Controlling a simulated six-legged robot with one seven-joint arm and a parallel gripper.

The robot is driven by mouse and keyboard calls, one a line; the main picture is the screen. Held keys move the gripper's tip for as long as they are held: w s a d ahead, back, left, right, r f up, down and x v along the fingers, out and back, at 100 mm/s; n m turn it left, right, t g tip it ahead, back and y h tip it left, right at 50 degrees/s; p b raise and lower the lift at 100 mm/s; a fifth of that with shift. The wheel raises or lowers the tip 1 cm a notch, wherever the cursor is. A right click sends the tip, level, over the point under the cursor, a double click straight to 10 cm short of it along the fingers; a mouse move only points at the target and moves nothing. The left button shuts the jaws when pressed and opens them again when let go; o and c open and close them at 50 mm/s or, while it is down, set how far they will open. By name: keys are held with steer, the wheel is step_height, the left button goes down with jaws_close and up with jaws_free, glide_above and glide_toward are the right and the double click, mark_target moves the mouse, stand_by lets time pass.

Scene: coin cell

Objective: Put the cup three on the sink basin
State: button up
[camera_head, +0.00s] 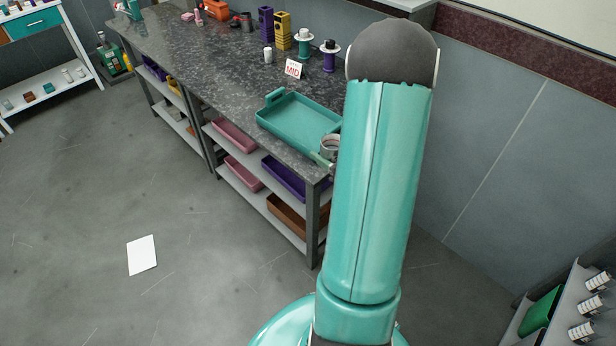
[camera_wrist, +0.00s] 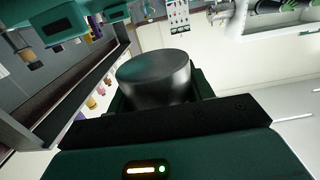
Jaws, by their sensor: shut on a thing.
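A grey metal cup (camera_wrist: 157,80) fills the middle of the wrist view, between the dark green jaws of my gripper (camera_wrist: 158,92). My gripper is shut on it. In the head view a small silver cup (camera_head: 329,146) shows beside my arm, at the near corner of the grey counter; it looks like the same one. My arm hides most of my gripper and part of this cup there. I cannot read any number on the cup. I cannot make out a sink basin in either view.
A teal tray (camera_head: 297,123) lies on the dark speckled counter (camera_head: 222,72) close to the cup. Bins fill the shelves below. A white sheet (camera_head: 142,255) lies on the otherwise open floor.

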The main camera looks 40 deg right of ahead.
steer(key=s+d+r, duration=0.1)
steer(key=s+d, duration=0.1)
steer(key=s, duration=0.3)
glide_above(304, 174)
steer(key=s, duration=0.1)
step_height(304, 174, down, 8)
steer(key=shift+s+d+f, duration=0.1)
steer(key=shift+s+f, duration=0.05)
steer(key=shift+f, duration=0.1)
steer(key=shift+w+f, duration=0.45)
steer(key=shift+f, duration=0.05)
steer(key=shift+w+f, duration=0.1)
steer(key=shift+f, duration=1.5)
steer(key=shift+f, duration=0.15)
steer(key=o, duration=1.3)
